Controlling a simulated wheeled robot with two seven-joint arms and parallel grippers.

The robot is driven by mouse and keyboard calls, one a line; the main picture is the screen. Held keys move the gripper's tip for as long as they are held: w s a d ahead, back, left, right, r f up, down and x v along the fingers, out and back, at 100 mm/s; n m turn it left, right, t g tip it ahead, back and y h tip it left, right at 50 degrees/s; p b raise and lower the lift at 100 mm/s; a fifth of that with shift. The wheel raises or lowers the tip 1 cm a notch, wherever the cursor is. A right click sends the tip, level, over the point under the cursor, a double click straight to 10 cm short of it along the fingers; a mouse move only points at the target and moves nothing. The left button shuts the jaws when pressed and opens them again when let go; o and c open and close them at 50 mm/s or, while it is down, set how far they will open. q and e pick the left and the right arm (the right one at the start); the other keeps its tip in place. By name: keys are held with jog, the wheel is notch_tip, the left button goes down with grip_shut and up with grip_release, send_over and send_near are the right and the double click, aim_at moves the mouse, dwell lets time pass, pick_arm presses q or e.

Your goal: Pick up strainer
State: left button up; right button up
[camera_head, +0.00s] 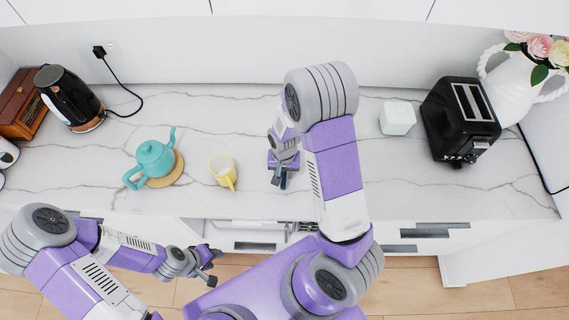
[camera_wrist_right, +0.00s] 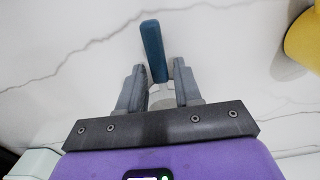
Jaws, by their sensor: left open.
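The strainer has a blue handle and a pale round part. In the right wrist view its handle (camera_wrist_right: 152,48) points away from my right gripper (camera_wrist_right: 158,85), and its pale part lies between the two fingers. The fingers stand apart with little gap to the strainer; whether they press on it is unclear. In the head view my right gripper (camera_head: 282,178) is low over the counter right of the yellow mug, and hides most of the strainer. My left gripper (camera_head: 209,268) is open and empty in front of the counter edge, below the mug.
The marble counter (camera_head: 330,185) holds a yellow mug (camera_head: 222,171), a teal teapot (camera_head: 153,158) on a wooden coaster, and a black kettle (camera_head: 68,97) at left. A white cube (camera_head: 397,118), black toaster (camera_head: 460,118) and flower vase (camera_head: 515,85) stand at right.

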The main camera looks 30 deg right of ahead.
grip_shut()
